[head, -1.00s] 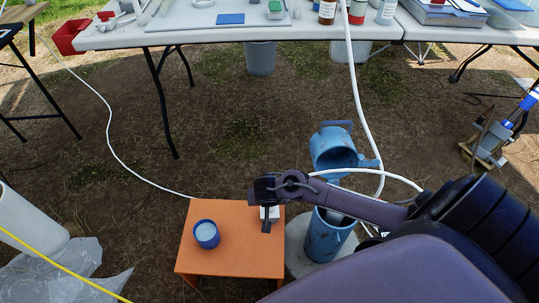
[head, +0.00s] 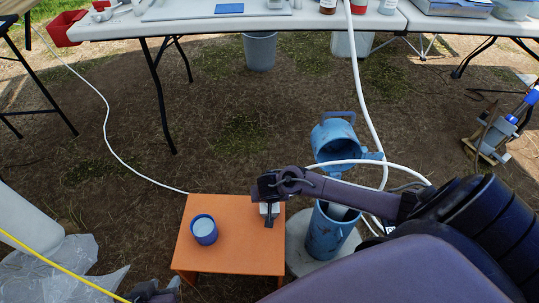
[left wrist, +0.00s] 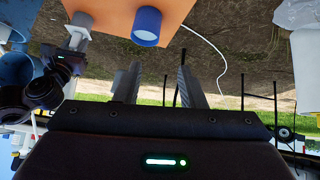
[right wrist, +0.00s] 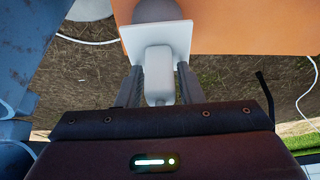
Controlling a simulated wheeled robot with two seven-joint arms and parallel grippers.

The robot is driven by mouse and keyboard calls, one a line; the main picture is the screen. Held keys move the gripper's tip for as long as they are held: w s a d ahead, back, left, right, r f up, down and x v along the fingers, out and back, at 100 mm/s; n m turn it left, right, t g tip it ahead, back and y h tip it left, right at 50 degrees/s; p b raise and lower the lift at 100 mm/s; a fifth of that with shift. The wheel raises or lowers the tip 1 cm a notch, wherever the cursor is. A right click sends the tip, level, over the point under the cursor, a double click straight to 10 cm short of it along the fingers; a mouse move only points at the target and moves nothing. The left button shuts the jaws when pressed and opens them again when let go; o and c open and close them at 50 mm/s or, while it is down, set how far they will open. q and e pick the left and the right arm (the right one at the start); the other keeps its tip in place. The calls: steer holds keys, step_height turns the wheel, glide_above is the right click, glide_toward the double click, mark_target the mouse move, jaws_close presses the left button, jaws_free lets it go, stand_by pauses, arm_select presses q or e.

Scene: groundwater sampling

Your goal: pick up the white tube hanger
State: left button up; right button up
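The white tube hanger (head: 275,208) is at the back right corner of the orange stool (head: 230,255). In the right wrist view the hanger (right wrist: 158,75) shows a square plate with a rounded block towards me. My right gripper (head: 268,217) is at the hanger; its fingers (right wrist: 159,85) lie on both sides of the block, with what look like thin gaps. My left gripper (left wrist: 158,85) is open and empty in the left wrist view, near the stool. In the head view only part of it (head: 155,291) shows at the bottom edge.
A blue cup (head: 204,229) stands on the stool's left part. A blue cylinder (head: 328,232) and a tilted blue container (head: 335,142) with a white hose stand right of the stool. A yellow line crosses the lower left. A long white table (head: 300,22) is at the back.

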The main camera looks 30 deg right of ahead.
jaws_close()
